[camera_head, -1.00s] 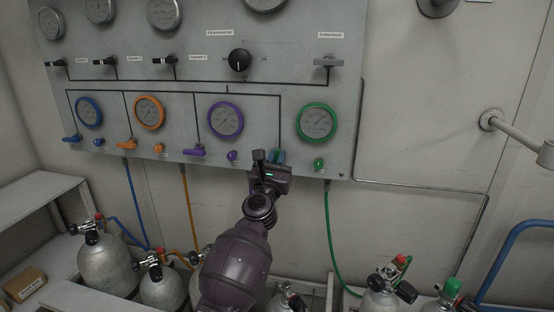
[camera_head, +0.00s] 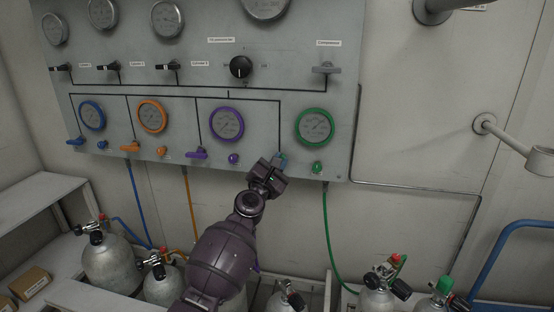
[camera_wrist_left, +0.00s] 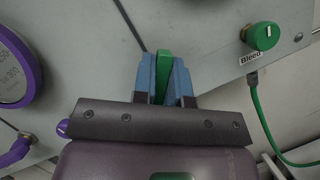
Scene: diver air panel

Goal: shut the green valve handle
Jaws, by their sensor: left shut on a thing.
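The green valve handle (camera_wrist_left: 164,68) shows in the left wrist view as a narrow green bar between the blue fingertips of my left gripper (camera_wrist_left: 165,84). The fingers press on it from both sides. In the head view my left gripper (camera_head: 279,162) is at the lower edge of the panel, left of the green bleed knob (camera_head: 317,167) and below left of the green-ringed gauge (camera_head: 314,127). The gripper hides most of the handle there, so its angle on the panel is hard to tell. My right gripper is not in view.
The grey panel (camera_head: 190,80) also carries purple (camera_head: 197,155), orange (camera_head: 130,149) and blue (camera_head: 75,141) handles to the left. The green bleed knob (camera_wrist_left: 262,36) is close by. A green hose (camera_head: 328,230) hangs below. Gas cylinders (camera_head: 110,262) stand underneath.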

